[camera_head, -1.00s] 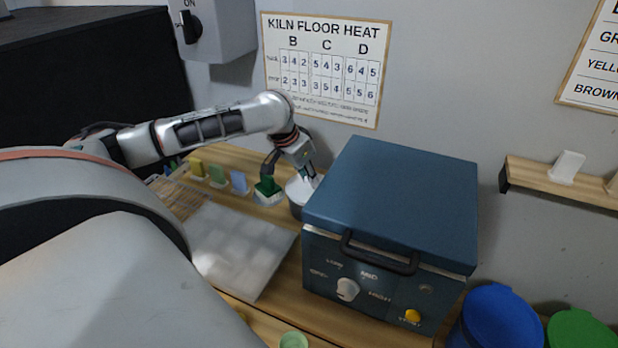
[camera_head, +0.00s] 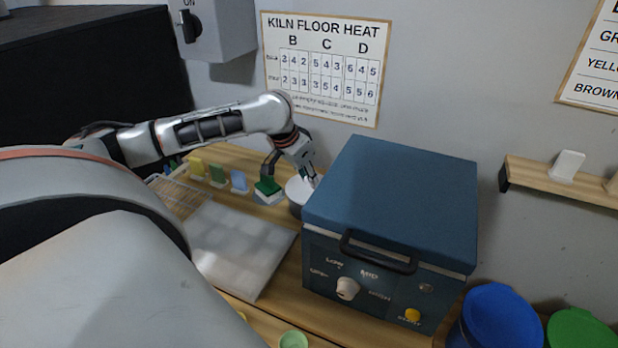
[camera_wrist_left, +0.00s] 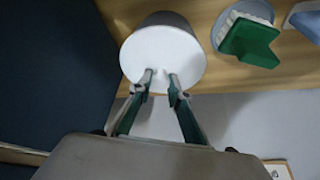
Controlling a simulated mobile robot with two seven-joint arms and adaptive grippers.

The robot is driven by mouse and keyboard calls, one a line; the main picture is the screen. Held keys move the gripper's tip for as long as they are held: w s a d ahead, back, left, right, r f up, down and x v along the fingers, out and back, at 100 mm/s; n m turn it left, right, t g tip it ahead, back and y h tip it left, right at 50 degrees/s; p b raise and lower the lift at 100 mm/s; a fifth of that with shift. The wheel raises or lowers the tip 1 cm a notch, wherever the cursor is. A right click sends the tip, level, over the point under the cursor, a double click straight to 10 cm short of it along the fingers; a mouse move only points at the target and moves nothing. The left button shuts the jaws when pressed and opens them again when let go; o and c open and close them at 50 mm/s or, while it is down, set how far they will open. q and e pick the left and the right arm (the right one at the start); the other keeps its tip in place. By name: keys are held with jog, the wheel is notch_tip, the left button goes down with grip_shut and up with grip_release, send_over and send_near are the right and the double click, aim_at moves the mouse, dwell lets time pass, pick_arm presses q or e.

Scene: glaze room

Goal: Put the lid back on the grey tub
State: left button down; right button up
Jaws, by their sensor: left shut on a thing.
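The grey tub (camera_head: 296,207) stands on the wooden bench, close to the left side of the blue kiln. Its white round lid (camera_head: 297,187) is at the tub's mouth, and in the left wrist view the lid (camera_wrist_left: 160,55) covers the tub's opening, with a little grey wall (camera_wrist_left: 165,17) showing beyond it. I cannot tell whether the lid is fully seated or slightly above the rim. My left gripper (camera_head: 312,181) reaches in over the tub, its fingertips (camera_wrist_left: 160,78) shut on the lid's small knob. My right gripper is not in view.
The blue kiln (camera_head: 390,195) stands right beside the tub. A green brush (camera_head: 268,186) in a dish is close on the left, with coloured tiles (camera_head: 218,175) beyond. A pale tray (camera_head: 235,245) lies in front. The wall is close behind.

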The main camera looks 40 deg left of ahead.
pick_arm(q)
jog(key=c, duration=1.3)
grip_release()
jog(key=shift+r, duration=0.1)
jog(key=shift+r, duration=3.45)
grip_shut()
jog(key=shift+f, duration=0.6)
jog(key=shift+f, duration=0.35)
